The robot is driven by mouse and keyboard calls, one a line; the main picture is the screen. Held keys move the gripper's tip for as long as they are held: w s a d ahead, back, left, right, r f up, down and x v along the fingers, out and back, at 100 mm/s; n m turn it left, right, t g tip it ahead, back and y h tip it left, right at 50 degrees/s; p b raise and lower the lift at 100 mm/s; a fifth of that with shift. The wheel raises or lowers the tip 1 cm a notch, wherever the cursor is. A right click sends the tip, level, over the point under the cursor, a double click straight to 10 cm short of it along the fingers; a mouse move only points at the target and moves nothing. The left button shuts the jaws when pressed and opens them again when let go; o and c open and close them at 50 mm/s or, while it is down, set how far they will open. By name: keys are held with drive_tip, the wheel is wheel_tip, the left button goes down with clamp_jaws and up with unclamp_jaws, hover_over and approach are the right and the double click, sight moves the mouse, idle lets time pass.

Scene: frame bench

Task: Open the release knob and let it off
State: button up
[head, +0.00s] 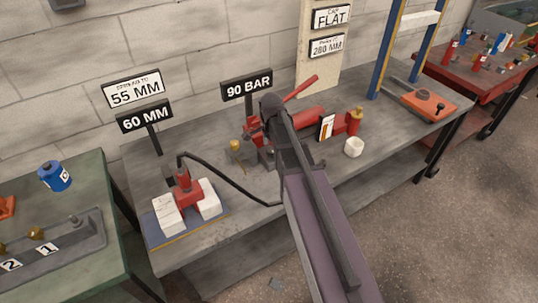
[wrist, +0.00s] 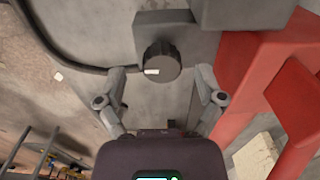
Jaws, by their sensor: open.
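The release knob (wrist: 162,61) is a dark round knob with a white mark at its left edge, on a grey block (wrist: 161,27) in the wrist view. My gripper (wrist: 160,99) is open, one finger to the left and one to the right, both lower in the picture than the knob. The knob stands free between and above the fingertips, with nothing held. In the head view my arm covers the knob and its block. The red pump (head: 309,119) with its raised lever (head: 301,88) shows behind my arm.
A black hose (head: 232,180) runs from the pump side to a red cylinder (head: 184,189) between white blocks. A brass fitting (head: 235,147) stands left of my arm. A white cup (head: 354,147) and a red-and-brass part (head: 354,122) stand at right. Signs line the back.

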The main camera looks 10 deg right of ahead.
drive_tip(key=shift+f+b, duration=0.45)
drive_tip(key=shift+f, duration=0.25)
drive_tip(key=c, duration=1.1)
drive_tip(key=shift+a, duration=0.3)
drive_tip(key=shift+c, duration=0.2)
drive_tip(key=shift+d, duration=0.3)
